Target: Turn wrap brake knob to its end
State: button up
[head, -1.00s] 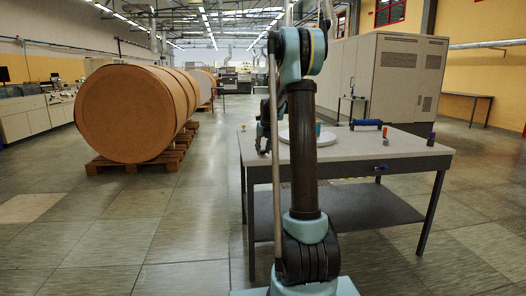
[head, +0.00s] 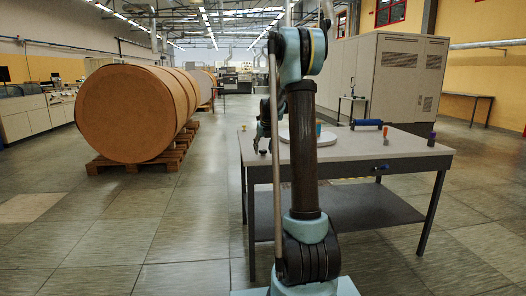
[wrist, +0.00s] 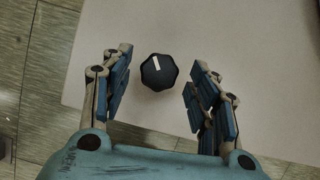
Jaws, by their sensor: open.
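The wrap brake knob (wrist: 158,72) is a dark, many-sided knob with a white pointer mark, seen from above on the pale table top in the wrist view. Its mark points up and slightly left. My gripper (wrist: 158,92) is open, with one blue-padded finger to the left of the knob and one to the right, both apart from it in the picture. In the head view my gripper (head: 263,150) hangs over the table's left end, partly hidden by my arm. I cannot tell its exact height above the knob.
The table (head: 400,152) has a dark lower shelf. A white round plate (head: 328,137), a blue-handled tool (head: 367,123) and small upright items (head: 385,131) (head: 431,139) stand to the right. Large brown rolls (head: 125,112) on pallets stand at left, with clear floor between.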

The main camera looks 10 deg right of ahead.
jog(key=v, duration=1.1)
jog(key=shift+r, duration=0.45)
jog(key=shift+d, duration=0.1)
